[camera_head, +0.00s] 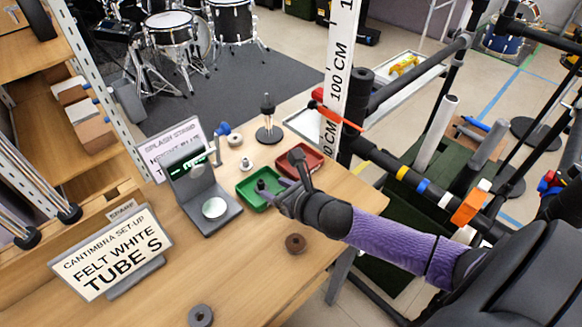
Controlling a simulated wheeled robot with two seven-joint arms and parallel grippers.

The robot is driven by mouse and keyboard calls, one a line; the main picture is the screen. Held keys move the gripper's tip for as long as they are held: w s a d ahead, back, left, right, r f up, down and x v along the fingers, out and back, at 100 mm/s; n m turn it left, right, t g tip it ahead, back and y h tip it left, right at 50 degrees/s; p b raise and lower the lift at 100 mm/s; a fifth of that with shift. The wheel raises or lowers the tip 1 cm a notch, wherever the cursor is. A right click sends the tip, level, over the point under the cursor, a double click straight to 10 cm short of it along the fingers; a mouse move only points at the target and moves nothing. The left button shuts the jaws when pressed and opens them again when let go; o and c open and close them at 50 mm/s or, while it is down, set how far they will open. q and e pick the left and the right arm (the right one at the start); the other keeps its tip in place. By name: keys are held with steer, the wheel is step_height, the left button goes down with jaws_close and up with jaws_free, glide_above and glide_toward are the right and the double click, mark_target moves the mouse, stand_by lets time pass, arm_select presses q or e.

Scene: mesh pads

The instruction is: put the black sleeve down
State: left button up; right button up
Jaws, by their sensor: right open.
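A green tray (247,198) lies on the wooden bench, with a small black piece (262,184) in it that looks like the black sleeve. My right gripper (279,188) reaches in from the right, low over the right side of the green tray. It is open, with its fingertips close beside the black piece. The gripper partly hides the tray, and I cannot tell whether a finger touches the piece. My left gripper is not in view.
A red tray (311,156) adjoins the green one behind my gripper. A scale (206,196) stands to the left, with a sign (112,252) nearer the front left. The front middle is mostly clear.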

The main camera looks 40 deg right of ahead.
steer(key=p+v, duration=0.1)
steer(key=v, duration=0.4)
steer(key=shift+s+r, duration=0.1)
steer(key=shift+s, duration=0.05)
steer(key=shift+s+r, duration=0.1)
steer(key=shift+s, duration=0.2)
steer(key=shift+s+d, duration=0.1)
steer(key=shift+s, duration=0.05)
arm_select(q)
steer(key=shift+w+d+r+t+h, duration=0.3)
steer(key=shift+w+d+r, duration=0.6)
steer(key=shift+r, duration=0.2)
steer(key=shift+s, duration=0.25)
